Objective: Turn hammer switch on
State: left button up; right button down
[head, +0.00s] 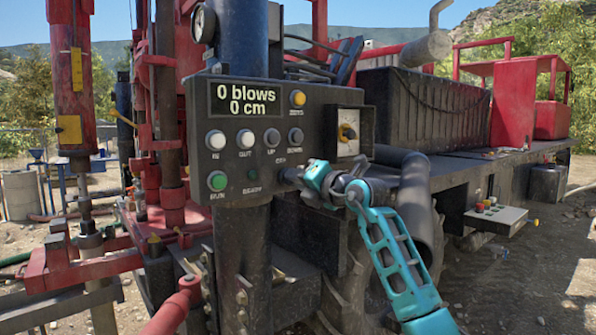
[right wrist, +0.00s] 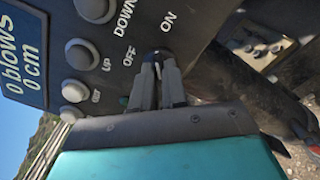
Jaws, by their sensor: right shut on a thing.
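The control panel (head: 240,98) stands upright, its display reading "0 blows 0 cm". My right gripper (head: 288,177) reaches the panel's lower right corner from the right. In the right wrist view its grey fingers (right wrist: 158,72) are shut on the small dark hammer switch (right wrist: 156,55). "OFF" and "ON" labels show beside the switch, just beyond the fingertips. The fingers hide most of the switch, and I cannot tell which way its lever points. My left gripper is not in view.
White and grey buttons (head: 246,139) and a green RUN button (head: 217,181) sit left of my gripper. A thick black hose (head: 415,195) runs close by my arm.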

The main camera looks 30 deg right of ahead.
jog(key=shift+m+p, duration=2.1)
jog(key=c, duration=1.2)
grip_release()
jog(key=shift+o, duration=0.2)
jog(key=s+d+b, duration=0.1)
jog(key=s, duration=1.2)
